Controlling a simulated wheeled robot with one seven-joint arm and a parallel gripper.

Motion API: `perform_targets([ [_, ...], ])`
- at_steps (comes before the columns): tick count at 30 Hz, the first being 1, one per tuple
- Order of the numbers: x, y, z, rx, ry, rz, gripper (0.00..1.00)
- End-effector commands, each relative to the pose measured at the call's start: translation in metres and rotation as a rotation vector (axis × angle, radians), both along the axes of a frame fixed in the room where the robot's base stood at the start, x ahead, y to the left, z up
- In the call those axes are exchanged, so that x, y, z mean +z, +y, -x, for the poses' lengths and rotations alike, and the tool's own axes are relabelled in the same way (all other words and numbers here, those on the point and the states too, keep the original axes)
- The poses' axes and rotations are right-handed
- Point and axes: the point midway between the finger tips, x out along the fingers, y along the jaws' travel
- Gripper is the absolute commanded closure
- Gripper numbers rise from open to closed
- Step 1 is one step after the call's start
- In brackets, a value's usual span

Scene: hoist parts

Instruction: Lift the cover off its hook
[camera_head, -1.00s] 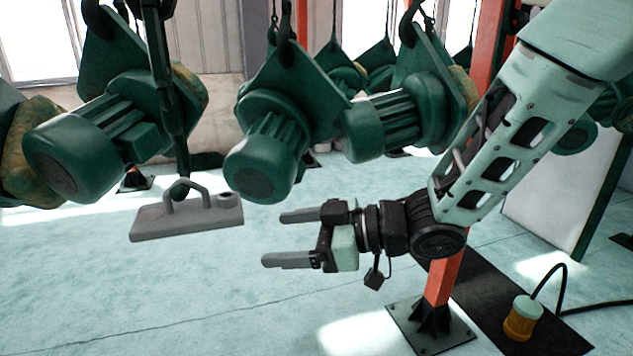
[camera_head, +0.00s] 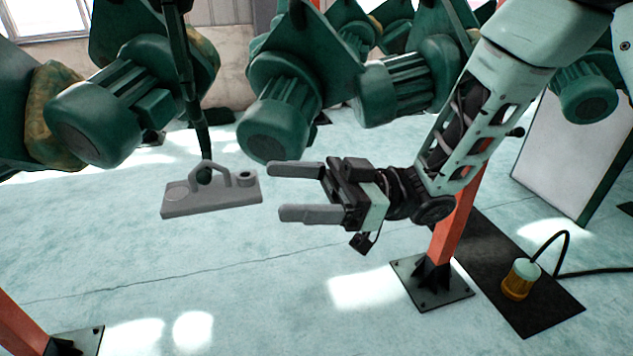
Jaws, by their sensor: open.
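The cover (camera_head: 212,199) is a flat grey plate with a raised arched handle and a small round boss on top. It hangs roughly level in mid-air at left of centre. The hook (camera_head: 204,172), at the low end of a dark green hanger, passes under the handle; its tip is partly hidden by the handle. My gripper (camera_head: 280,191) is open and empty, to the right of the cover. Its two grey fingers point left at the cover. The upper fingertip appears close to the cover's right end, but I cannot tell the gap in depth.
Large green hoist motors (camera_head: 280,110) hang above and behind the cover, with another motor (camera_head: 105,118) at the left. An orange post (camera_head: 455,215) stands behind my arm. The floor below is clear.

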Motion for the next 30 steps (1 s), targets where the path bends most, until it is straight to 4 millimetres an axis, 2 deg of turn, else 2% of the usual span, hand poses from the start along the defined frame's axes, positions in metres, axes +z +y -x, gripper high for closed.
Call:
perform_targets([
  [15,0.015,0.052,0.013,0.001,0.001,0.000,0.24],
  [21,0.016,0.061,0.015,0.000,0.000,0.001,0.24],
  [30,0.016,0.063,0.015,-0.001,0.000,0.001,0.24],
])
